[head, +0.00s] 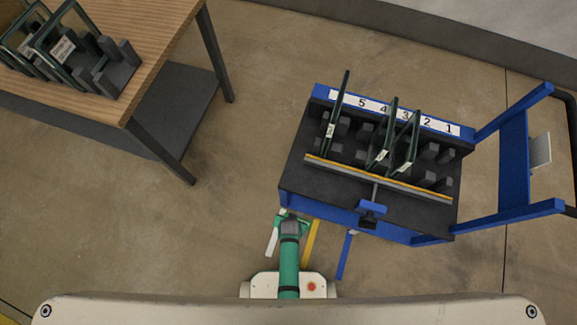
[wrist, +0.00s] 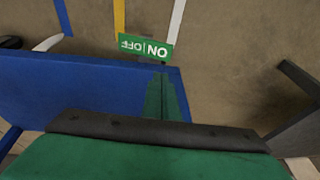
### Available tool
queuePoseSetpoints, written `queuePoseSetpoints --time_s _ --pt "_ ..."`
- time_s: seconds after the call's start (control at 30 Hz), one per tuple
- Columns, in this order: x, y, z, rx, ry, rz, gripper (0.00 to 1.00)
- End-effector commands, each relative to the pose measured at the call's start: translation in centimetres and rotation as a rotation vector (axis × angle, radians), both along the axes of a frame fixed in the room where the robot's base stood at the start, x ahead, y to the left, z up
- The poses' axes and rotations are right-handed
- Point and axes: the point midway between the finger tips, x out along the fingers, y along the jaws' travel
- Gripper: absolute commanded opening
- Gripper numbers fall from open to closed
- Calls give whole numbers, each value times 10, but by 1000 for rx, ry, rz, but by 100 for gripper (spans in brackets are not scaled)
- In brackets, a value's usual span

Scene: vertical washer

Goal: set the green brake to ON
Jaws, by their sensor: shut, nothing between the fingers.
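The green brake shows in the wrist view as a green plate (wrist: 145,47) at the edge of the blue cart (wrist: 85,85). It carries white ON and OFF lettering, upside down, with ON at the right end and OFF at the left. My gripper (wrist: 163,76) is shut and empty, its green fingers pointing at the plate's right part, just short of it in the picture. I cannot tell whether they touch. In the head view my gripper (head: 284,216) is at the cart's (head: 335,206) near left corner; the brake is hard to make out there.
White (head: 272,241), yellow (head: 311,243) and blue (head: 346,255) strips lie near the cart corner. The cart holds glass panes (head: 338,115) in a numbered rack, with a padded bar (head: 375,178) across. A wooden table (head: 130,35) stands upper left. Floor between is free.

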Motion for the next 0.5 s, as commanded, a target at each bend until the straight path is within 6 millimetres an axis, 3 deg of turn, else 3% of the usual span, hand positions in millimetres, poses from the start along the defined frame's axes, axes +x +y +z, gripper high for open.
queuePoseSetpoints --time_s 0.5 --pt "17 -1 -52 0 1 1 0"
